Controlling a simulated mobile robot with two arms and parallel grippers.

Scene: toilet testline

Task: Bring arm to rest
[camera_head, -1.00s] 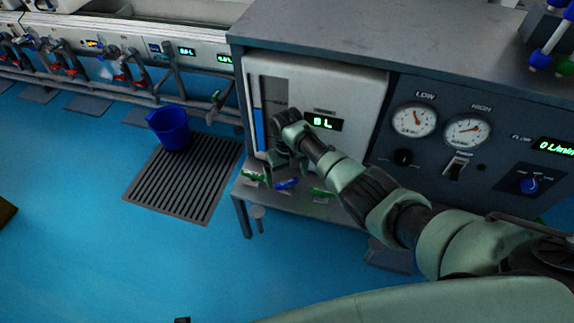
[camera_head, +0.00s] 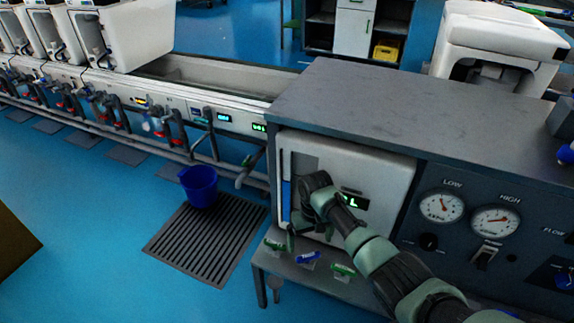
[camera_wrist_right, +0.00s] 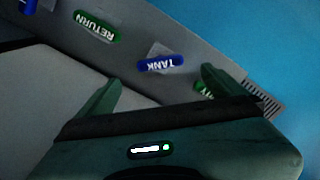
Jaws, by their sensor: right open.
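My right arm reaches in from the lower right of the head view. Its gripper (camera_head: 292,238) hangs in front of the white tank panel (camera_head: 384,178), above a shelf with labelled levers. In the wrist view the two green fingers of the right gripper (camera_wrist_right: 157,88) are spread apart with nothing between them. Beyond them lie a blue TANK lever (camera_wrist_right: 161,64) and a green RETURN lever (camera_wrist_right: 98,27). Another green lever (camera_wrist_right: 203,88) is partly hidden by a finger. The left gripper does not show.
A blue bucket (camera_head: 199,186) stands on a dark floor grate (camera_head: 200,249) left of the shelf. The grey cabinet (camera_head: 400,105) with LOW and HIGH gauges is at the right. A trough with pipes and taps runs along the back left.

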